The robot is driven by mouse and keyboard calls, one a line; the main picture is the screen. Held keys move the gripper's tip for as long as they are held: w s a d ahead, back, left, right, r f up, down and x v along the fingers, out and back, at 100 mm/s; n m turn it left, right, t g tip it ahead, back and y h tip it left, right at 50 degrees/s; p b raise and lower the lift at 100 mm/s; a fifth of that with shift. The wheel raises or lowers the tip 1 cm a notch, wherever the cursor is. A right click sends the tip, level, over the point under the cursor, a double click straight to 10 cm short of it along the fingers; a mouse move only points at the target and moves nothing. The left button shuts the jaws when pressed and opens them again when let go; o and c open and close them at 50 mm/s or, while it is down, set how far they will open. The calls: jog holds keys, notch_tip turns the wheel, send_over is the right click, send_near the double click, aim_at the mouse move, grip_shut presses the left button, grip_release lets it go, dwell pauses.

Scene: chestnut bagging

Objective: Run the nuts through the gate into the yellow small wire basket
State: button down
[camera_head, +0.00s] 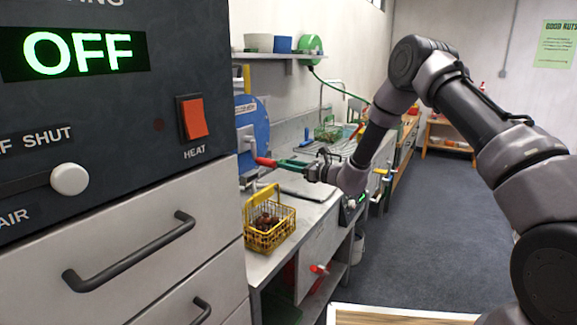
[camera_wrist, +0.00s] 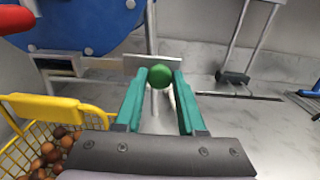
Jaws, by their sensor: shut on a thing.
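The yellow small wire basket (camera_head: 288,222) stands on the counter below and to the left of my gripper, with brown nuts (camera_head: 266,221) in it. In the wrist view the basket (camera_wrist: 52,106) and nuts (camera_wrist: 45,156) are at the lower left. My gripper (camera_head: 284,163) is shut on a green ball knob (camera_wrist: 160,73), which sits between its teal fingers (camera_wrist: 158,90). A pale metal plate (camera_wrist: 145,62) and a thin rod show behind the knob. The gate itself is not clearly seen.
A blue round machine part (camera_head: 252,138) stands at the back left, with a red handle (camera_head: 265,162) close to my fingers. A dark control panel reading OFF (camera_head: 110,105) fills the near left. The floor (camera_head: 420,220) at right is clear.

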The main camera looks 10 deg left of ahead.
jog(key=s, duration=0.1)
jog(key=s+a, duration=0.1)
jog(key=s, duration=0.1)
jog(key=s+a, duration=0.1)
jog(key=s, duration=0.1)
jog(key=shift+s+a+f, duration=0.1)
jog(key=shift+s+a, duration=0.05)
jog(key=shift+s, duration=0.1)
jog(key=c, duration=0.5)
grip_release()
jog(key=shift+s, duration=0.1)
jog(key=v, duration=1)
jog(key=shift+d, duration=0.35)
